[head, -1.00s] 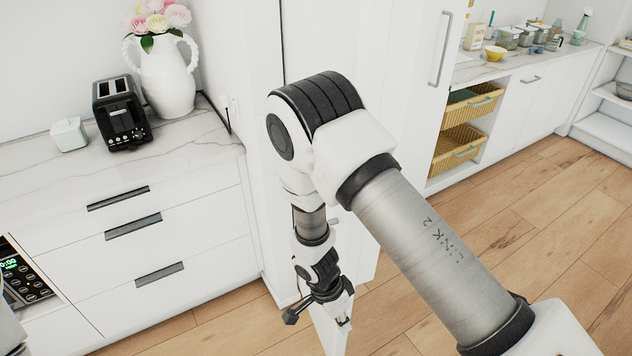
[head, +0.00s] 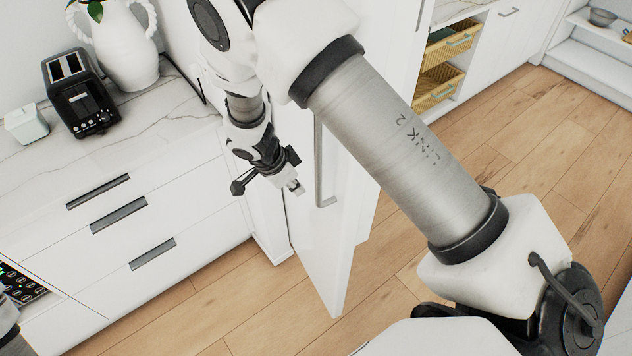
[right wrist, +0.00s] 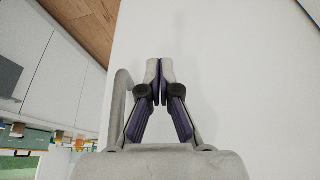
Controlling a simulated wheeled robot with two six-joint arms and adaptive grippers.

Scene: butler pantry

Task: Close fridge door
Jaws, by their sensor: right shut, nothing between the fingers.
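The white fridge door (head: 318,255) stands open, jutting out into the room in the middle of the head view. Its long grey vertical handle (head: 320,170) is partly hidden behind my right arm. My right gripper (head: 297,188) is shut and empty, in front of the door face and just left of the handle in the head view. In the right wrist view the shut fingertips (right wrist: 160,70) point along the white door face (right wrist: 240,75), with the handle (right wrist: 118,105) beside them. I cannot tell whether the fingers touch the door. My left gripper is not in view.
A counter (head: 165,105) with a black toaster (head: 82,100), a white box (head: 26,124) and a white vase (head: 125,55) stands at left above drawers. Shelves with yellow baskets (head: 438,85) are at the back right. Wooden floor (head: 480,160) is clear at right.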

